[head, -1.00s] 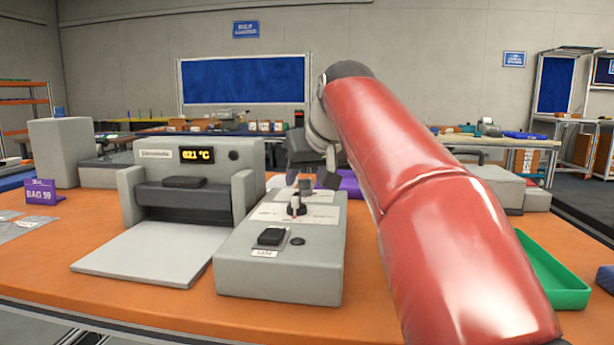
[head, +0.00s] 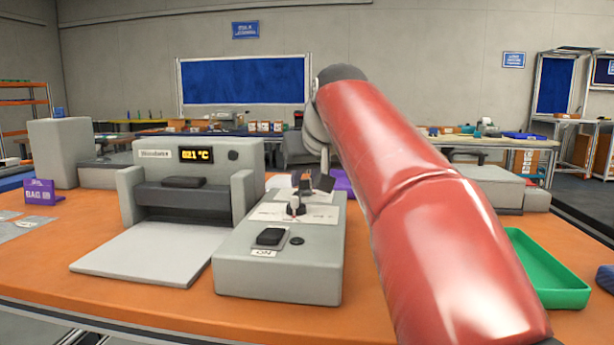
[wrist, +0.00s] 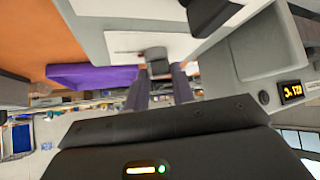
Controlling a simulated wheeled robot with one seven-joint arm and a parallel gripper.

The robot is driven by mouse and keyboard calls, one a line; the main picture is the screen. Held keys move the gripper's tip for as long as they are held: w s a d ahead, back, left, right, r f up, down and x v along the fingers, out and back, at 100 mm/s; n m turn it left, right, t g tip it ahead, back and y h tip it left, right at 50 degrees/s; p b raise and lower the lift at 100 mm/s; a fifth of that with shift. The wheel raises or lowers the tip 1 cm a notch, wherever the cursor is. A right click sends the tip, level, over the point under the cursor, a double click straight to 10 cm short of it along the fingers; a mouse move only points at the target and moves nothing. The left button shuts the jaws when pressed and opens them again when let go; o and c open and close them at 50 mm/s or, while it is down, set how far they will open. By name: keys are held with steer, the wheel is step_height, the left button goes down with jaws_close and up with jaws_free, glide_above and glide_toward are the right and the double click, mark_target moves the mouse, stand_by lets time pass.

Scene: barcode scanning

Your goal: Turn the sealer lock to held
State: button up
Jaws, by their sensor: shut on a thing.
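The sealer (head: 190,165) stands on the orange bench with its display lit at 021 °C. A grey control box (head: 280,270) sits to its right, with a black switch (head: 270,237) at its front and a small black-and-white lever (head: 296,206) farther back. My gripper (head: 302,188) is low over the box's far end, partly hidden by its own dark body. In the wrist view, my gripper's fingers (wrist: 160,88) are shut on a small dark grey lock knob (wrist: 157,60) at the edge of a white plate. The lock's markings cannot be read.
A purple bin (wrist: 90,76) lies close behind the control box. My red arm covers much of the bench's right side.

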steer(key=shift+a+m+h, duration=0.15)
steer(key=shift+m+h, duration=0.9)
steer(key=shift+m, duration=0.25)
steer(key=shift+a+m+h, duration=0.15)
steer(key=shift+m+h, duration=0.9)
steer(key=shift+m, duration=0.25)
steer(key=o, duration=1)
steer(key=v, duration=0.6)
steer(key=shift+s+r, duration=0.25)
steer(key=shift+r, duration=0.05)
steer(key=shift+s+a+r, duration=0.1)
steer(key=shift+s+r, duration=0.2)
steer(key=shift+s, duration=0.1)
